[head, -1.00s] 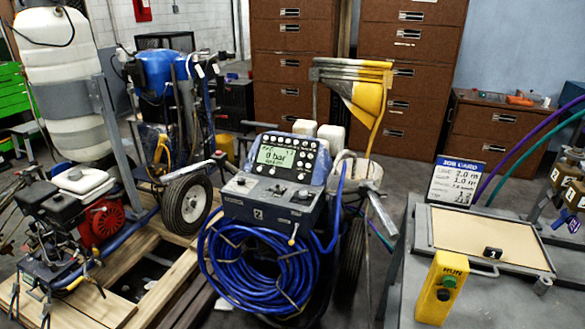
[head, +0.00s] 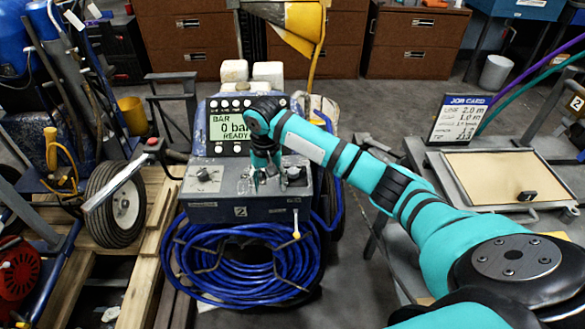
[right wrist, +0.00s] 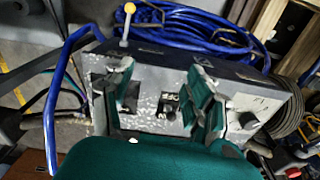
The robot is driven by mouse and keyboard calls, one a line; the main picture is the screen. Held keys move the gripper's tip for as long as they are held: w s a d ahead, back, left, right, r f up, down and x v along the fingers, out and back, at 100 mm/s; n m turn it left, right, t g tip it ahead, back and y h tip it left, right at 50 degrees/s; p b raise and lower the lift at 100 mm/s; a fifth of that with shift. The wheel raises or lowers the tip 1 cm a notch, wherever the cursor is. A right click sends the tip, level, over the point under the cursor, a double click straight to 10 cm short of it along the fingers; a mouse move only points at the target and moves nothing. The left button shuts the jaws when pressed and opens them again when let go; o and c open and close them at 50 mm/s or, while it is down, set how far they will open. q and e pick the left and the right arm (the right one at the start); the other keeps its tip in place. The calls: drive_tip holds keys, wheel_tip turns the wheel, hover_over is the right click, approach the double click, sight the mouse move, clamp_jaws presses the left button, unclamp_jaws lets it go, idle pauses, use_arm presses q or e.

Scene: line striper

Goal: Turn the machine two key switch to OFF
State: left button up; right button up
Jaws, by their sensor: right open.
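Machine two (head: 196,214) is the blue unit with a "2" on its front and a lit screen (head: 232,131) reading "0 bar READY". My right gripper (head: 262,186) is over the middle of its sloped control panel, pointing down. In the right wrist view the open fingers (right wrist: 166,106) straddle a small dark switch (right wrist: 170,113) with a little label beside it. This looks like the key switch; its setting is too small to read. In the head view the gripper hides that spot. My left gripper is not in view.
A round knob (head: 204,175) is on the panel's left and a dark control (head: 293,173) on its right. A yellow-tipped lever (head: 296,235) and coiled blue hose (head: 240,262) are at the front. A bench with a job card (head: 460,119) stands to the right.

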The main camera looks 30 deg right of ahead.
sight(293, 170)
drive_tip(key=w+d+r+m, duration=0.4)
drive_tip(key=d+r+m, duration=0.2)
drive_tip(key=d+r, duration=0.6)
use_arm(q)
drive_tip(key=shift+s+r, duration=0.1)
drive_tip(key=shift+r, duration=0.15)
use_arm(e)
drive_tip(key=f, duration=0.5)
drive_tip(key=a+f, duration=0.1)
drive_tip(key=f, duration=1)
drive_tip(key=shift+w+a+f, duration=0.15)
drive_tip(key=shift+a, duration=0.15)
